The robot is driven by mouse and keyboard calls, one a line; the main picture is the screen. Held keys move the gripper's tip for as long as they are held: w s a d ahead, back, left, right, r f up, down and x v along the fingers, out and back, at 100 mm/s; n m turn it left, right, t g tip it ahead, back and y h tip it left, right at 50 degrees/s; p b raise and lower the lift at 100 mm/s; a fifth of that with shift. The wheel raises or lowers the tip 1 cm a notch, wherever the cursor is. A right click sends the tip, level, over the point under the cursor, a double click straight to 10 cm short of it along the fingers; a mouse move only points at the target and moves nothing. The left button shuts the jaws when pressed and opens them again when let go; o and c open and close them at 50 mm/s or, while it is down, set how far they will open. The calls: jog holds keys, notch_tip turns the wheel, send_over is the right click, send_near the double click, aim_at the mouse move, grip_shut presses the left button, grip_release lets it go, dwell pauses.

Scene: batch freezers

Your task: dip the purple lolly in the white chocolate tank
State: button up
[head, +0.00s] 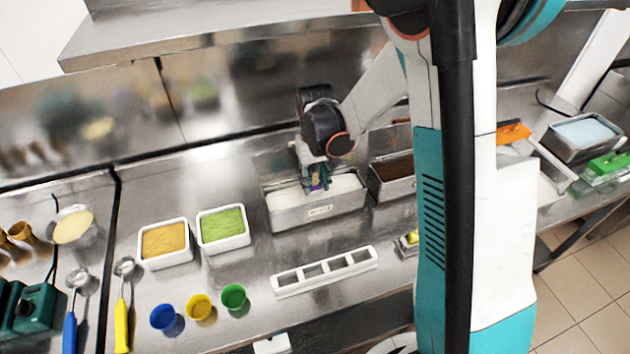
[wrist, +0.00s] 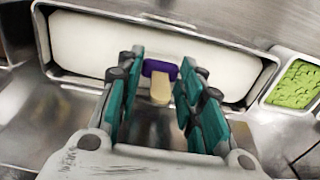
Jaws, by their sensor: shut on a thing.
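The white chocolate tank (head: 290,201) is a steel tank with a white surface inside, at the middle of the counter. It also spans the top of the wrist view (wrist: 225,68). My gripper (head: 317,184) is over this tank. The purple lolly (wrist: 158,68) shows between the fingers in the wrist view, with its pale stick (wrist: 160,92) toward my palm. My gripper is shut on the lolly. The lolly is over the white surface; I cannot tell whether it touches it. Only a small bit of purple shows in the head view.
A tank of dark chocolate (head: 393,172) stands right beside the white one. Trays of orange (head: 164,242) and green (head: 222,226) topping stand to the left. A white slotted rack (head: 325,272) lies in front. Blue (head: 164,318), yellow (head: 200,307) and green (head: 234,297) cups stand front left.

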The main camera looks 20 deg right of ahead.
jog(key=shift+r+p, duration=1.45)
jog(key=shift+r, duration=1.4)
jog(key=shift+r+p, duration=1.5)
jog(key=shift+r, duration=1)
jog(key=shift+f, duration=0.15)
